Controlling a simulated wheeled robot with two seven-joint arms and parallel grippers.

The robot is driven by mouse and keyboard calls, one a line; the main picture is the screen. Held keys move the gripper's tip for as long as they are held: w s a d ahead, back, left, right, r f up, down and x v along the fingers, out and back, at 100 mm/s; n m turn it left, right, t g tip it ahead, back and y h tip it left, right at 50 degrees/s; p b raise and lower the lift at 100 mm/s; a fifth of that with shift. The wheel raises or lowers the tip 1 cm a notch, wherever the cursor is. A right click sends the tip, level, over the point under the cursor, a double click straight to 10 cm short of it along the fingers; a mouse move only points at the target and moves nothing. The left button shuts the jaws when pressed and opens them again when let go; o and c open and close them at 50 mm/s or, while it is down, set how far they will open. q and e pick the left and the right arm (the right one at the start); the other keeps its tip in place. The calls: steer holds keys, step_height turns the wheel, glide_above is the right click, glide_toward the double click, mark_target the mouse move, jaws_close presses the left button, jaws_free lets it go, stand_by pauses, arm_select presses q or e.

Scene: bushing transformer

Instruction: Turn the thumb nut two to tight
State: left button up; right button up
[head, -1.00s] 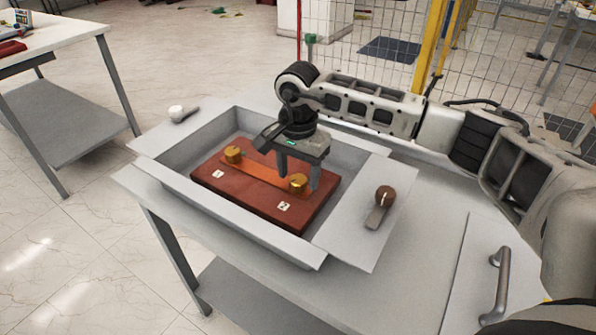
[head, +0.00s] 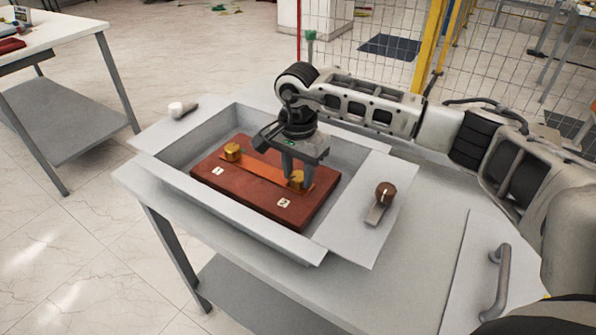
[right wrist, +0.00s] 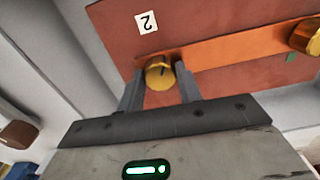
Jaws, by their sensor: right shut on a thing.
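Thumb nut two is a brass knob (head: 297,179) on the copper bar (head: 262,170), beside the white label "2" (head: 284,203) on the red-brown board (head: 252,197). My right gripper (head: 298,176) points down and is shut on this nut, one finger on each side. The right wrist view shows the nut (right wrist: 159,73) between the two fingers, with a dark mark on its top. The other brass nut (head: 232,151) stands at the bar's far left end near the label "1" (head: 217,171). My left gripper is not in view.
The board lies in a grey tray (head: 225,225) with raised walls and wide flanges on the table. A brown-knobbed tool (head: 384,196) lies on the right flange. A metal handle (head: 501,272) is at the right.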

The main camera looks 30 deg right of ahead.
steer(key=m+b, duration=0.1)
steer(key=m, duration=0.3)
steer(key=m+b, duration=0.1)
steer(key=m, duration=0.2)
steer(key=shift+m, duration=0.3)
steer(key=m+b, duration=0.1)
steer(key=m, duration=1.4)
steer(key=shift+r, duration=0.1)
steer(key=m, duration=0.6)
steer(key=shift+w, duration=0.1)
steer(key=shift+m, duration=0.4)
steer(key=o, duration=1)
